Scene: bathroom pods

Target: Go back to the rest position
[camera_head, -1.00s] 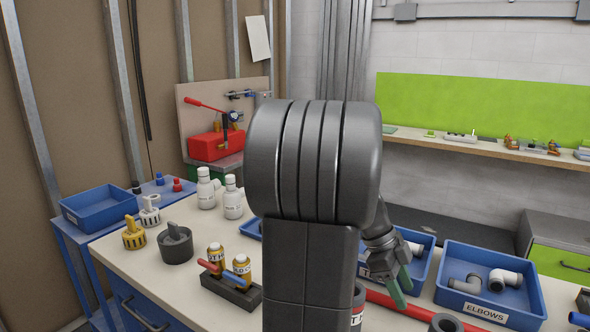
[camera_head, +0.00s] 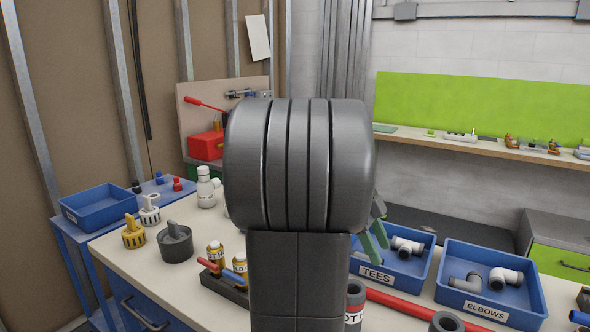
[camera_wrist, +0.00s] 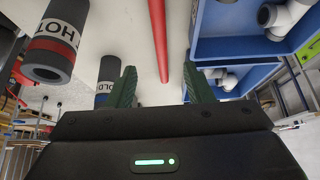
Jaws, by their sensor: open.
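My gripper (camera_head: 371,242) shows past the right side of my arm in the head view, by the TEES bin. In the wrist view its two green fingers (camera_wrist: 160,88) stand wide apart with nothing between them. A red pipe (camera_wrist: 158,40) lies on the bench beyond the gap. My arm covers the middle of the head view and hides part of the bench.
The blue TEES bin (camera_head: 408,275) and ELBOWS bin (camera_head: 525,300) stand on the bench at right. A dark pipe marked HOT (camera_wrist: 52,55) is at left in the wrist view. Bottles, a grey pot (camera_head: 175,246) and a blue tray (camera_head: 98,208) are at left.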

